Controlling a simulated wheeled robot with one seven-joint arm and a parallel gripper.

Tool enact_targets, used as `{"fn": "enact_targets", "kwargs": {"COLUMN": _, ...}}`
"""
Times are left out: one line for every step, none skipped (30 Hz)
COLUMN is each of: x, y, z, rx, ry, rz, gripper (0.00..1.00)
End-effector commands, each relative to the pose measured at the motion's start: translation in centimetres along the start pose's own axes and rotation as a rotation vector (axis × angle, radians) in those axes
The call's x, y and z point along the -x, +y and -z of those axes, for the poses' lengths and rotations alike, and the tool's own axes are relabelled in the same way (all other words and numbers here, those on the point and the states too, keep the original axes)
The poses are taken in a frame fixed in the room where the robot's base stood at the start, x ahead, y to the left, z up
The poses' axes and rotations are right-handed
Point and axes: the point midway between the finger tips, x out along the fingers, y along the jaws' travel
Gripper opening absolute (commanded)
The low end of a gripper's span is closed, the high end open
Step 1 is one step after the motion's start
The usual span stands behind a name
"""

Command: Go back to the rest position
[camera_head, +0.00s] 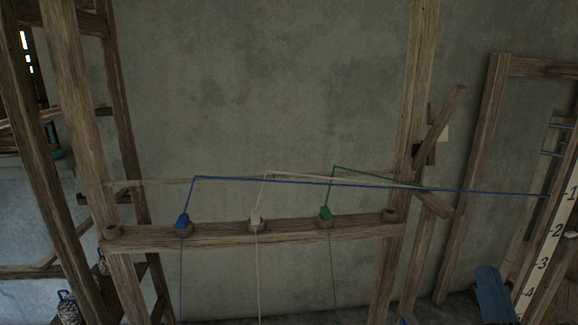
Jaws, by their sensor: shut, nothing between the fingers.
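My gripper is not in this view. A wooden loom crossbeam (290,236) runs between two upright posts. On it sit a blue thread holder (182,220), a white thread holder (256,220) and a green thread holder (326,214). A blue thread (300,182) rises from the blue holder, bends, and runs right towards the numbered board (553,232). The white and green threads also rise, bend and run right towards the right post (411,130). Thread ends hang below the beam.
A slanted wooden lever (440,125) sticks out by the right post. A blue object (494,295) stands at the lower right, beside the numbered board. Wooden posts (75,120) crowd the left side. A bare grey wall (260,80) lies behind the loom.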

Motion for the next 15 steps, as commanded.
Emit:
{"fn": "enact_targets", "kwargs": {"x": 2.4, "y": -0.8, "z": -0.4, "rx": -0.004, "ry": -0.046, "rz": -0.010, "gripper": 0.00}}
{"fn": "enact_targets", "kwargs": {"x": 3.7, "y": -1.1, "z": -0.5, "rx": -0.005, "ry": -0.071, "rz": -0.016, "gripper": 0.00}}
{"fn": "enact_targets", "kwargs": {"x": 5.3, "y": -1.6, "z": -0.6, "rx": -0.004, "ry": -0.104, "rz": -0.023, "gripper": 0.00}}
{"fn": "enact_targets", "kwargs": {"x": 6.5, "y": -1.9, "z": -0.7, "rx": -0.003, "ry": -0.129, "rz": -0.028, "gripper": 0.00}}
{"fn": "enact_targets", "kwargs": {"x": 7.6, "y": -2.3, "z": -0.6, "rx": -0.003, "ry": -0.152, "rz": -0.031, "gripper": 0.00}}
{"fn": "enact_targets", "kwargs": {"x": 9.2, "y": -2.7, "z": -0.6, "rx": 0.000, "ry": -0.187, "rz": -0.037, "gripper": 0.00}}
{"fn": "enact_targets", "kwargs": {"x": 10.4, "y": -3.0, "z": -0.5, "rx": 0.001, "ry": -0.213, "rz": -0.040, "gripper": 0.00}}
{"fn": "enact_targets", "kwargs": {"x": 11.5, "y": -3.3, "z": -0.4, "rx": 0.003, "ry": -0.238, "rz": -0.042, "gripper": 0.00}}
{"fn": "enact_targets", "kwargs": {"x": 13.0, "y": -3.6, "z": -0.2, "rx": 0.006, "ry": -0.272, "rz": -0.045, "gripper": 0.00}}
{"fn": "enact_targets", "kwargs": {"x": 14.1, "y": -3.9, "z": -0.1, "rx": 0.009, "ry": -0.299, "rz": -0.046, "gripper": 0.00}}
{"fn": "enact_targets", "kwargs": {"x": 15.2, "y": -4.2, "z": 0.2, "rx": 0.011, "ry": -0.324, "rz": -0.047, "gripper": 0.00}}
{"fn": "enact_targets", "kwargs": {"x": 16.7, "y": -4.5, "z": 0.5, "rx": 0.015, "ry": -0.359, "rz": -0.048, "gripper": 0.00}}
{"fn": "enact_targets", "kwargs": {"x": 17.7, "y": -4.8, "z": 0.8, "rx": 0.019, "ry": -0.387, "rz": -0.048, "gripper": 0.00}}
{"fn": "enact_targets", "kwargs": {"x": 18.8, "y": -5.0, "z": 1.1, "rx": 0.022, "ry": -0.414, "rz": -0.047, "gripper": 0.00}}
{"fn": "enact_targets", "kwargs": {"x": 20.1, "y": -5.3, "z": 1.6, "rx": 0.027, "ry": -0.448, "rz": -0.045, "gripper": 0.00}}
